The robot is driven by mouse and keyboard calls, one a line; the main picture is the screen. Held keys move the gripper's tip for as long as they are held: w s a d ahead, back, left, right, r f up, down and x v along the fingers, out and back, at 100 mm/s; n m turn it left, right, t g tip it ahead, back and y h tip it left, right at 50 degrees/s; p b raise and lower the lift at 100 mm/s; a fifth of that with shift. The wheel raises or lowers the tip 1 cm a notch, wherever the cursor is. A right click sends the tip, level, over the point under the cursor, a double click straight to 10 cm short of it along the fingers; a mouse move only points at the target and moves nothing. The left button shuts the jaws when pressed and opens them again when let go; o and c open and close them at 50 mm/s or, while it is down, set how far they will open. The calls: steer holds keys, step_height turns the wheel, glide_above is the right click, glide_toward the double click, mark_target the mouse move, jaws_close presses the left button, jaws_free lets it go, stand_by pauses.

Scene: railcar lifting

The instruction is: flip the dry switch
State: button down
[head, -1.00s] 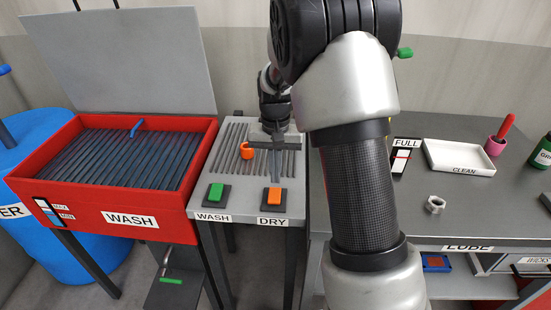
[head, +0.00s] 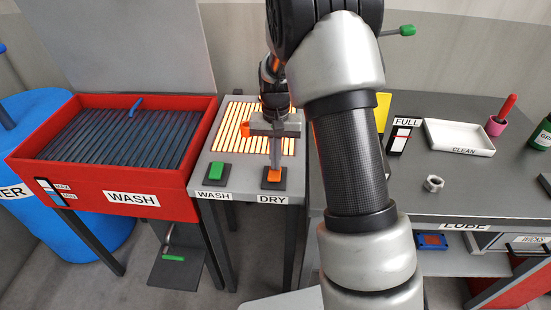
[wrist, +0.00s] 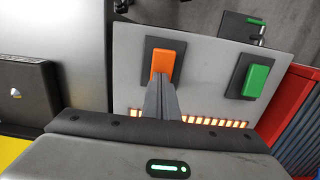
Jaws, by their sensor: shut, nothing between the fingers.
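The orange dry switch (head: 273,176) sits on a dark plate at the front of the grey stand, behind the DRY label (head: 272,199). It also shows in the wrist view (wrist: 163,64). My gripper (head: 275,166) is shut and empty, pointing down, with its fingertips at the orange switch. In the wrist view the fingertips (wrist: 160,84) overlap the near end of the switch; they look to be touching it. The slatted grille (head: 228,128) behind the switch glows orange-white.
The green wash switch (head: 216,171) stands just left of the dry switch. An orange object (head: 245,129) lies on the grille, partly hidden by my gripper. The red wash basin (head: 110,185) is at the left; the dark lube bench (head: 470,190) is at the right.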

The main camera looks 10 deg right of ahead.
steer(key=shift+s, duration=0.2)
steer(key=shift+s+a+r, duration=0.2)
steer(key=shift+s+a, duration=0.05)
steer(key=shift+s, duration=0.3)
step_height(320, 180, up, 14)
steer(key=w+p, duration=0.2)
steer(key=p, duration=0.1)
steer(key=shift+d, duration=0.35)
steer(key=shift+p, duration=0.3)
